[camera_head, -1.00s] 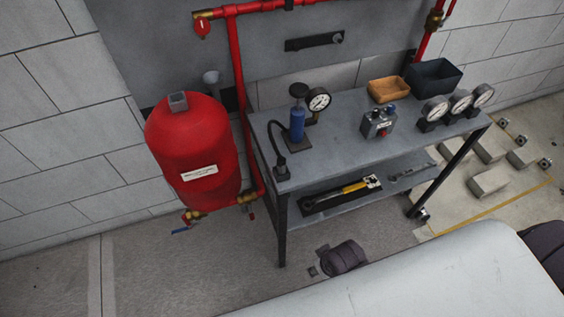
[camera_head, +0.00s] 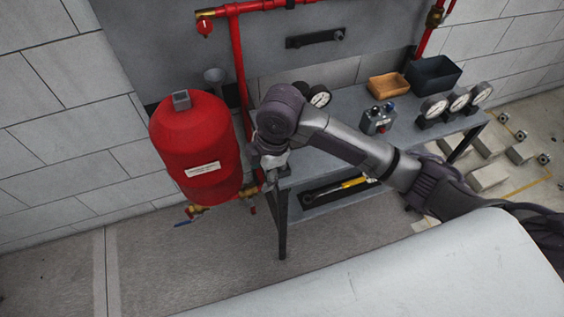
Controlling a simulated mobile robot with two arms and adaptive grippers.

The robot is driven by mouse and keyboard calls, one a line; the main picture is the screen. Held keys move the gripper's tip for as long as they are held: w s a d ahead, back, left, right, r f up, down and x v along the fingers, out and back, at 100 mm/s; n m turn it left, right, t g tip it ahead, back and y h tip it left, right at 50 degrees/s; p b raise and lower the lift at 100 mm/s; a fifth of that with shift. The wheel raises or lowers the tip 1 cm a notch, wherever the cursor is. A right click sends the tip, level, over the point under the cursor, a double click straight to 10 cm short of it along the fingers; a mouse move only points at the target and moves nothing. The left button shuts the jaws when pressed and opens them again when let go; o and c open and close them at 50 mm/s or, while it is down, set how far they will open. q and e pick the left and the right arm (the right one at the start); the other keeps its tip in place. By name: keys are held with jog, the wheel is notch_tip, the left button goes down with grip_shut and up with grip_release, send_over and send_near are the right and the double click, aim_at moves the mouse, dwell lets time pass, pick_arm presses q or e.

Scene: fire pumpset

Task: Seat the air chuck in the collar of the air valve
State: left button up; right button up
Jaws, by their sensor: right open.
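My right gripper (camera_head: 271,178) points down at the left front corner of the grey workbench, where the dark air chuck stood in the earlier view. The gripper is open; the chuck is hidden behind or between its fingers, and I cannot tell if they touch it. My arm also covers the blue hand pump and its hose; the pump's gauge (camera_head: 320,97) shows above the arm. The red tank (camera_head: 196,150) stands left of the bench, with a grey square fitting (camera_head: 181,99) on top. I cannot make out the air valve's collar. My left gripper is not in view.
The workbench (camera_head: 349,103) holds a grey box with knobs (camera_head: 378,120), an orange tray (camera_head: 388,87), a dark bin (camera_head: 433,75) and three gauges (camera_head: 458,103). A yellow-handled tool (camera_head: 353,184) lies on the lower shelf. A red pipe (camera_head: 240,70) rises between tank and bench.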

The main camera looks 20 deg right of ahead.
jog(key=w+d+r+n+h, duration=0.2)
jog(key=w+d+r+n, duration=0.1)
jog(key=w+d+r, duration=0.35)
jog(key=shift+g, duration=0.4)
jog(key=f, duration=0.8)
jog(key=shift+s+d+f+p, duration=0.1)
jog(key=shift+d+f+p, duration=0.2)
jog(key=shift+p, duration=0.1)
jog(key=shift+f, duration=0.55)
jog(key=f, duration=0.2)
jog(key=f+p, duration=0.1)
jog(key=f, duration=0.1)
jog(key=shift+w+a+f, duration=0.1)
jog(key=shift+w, duration=0.1)
grip_shut()
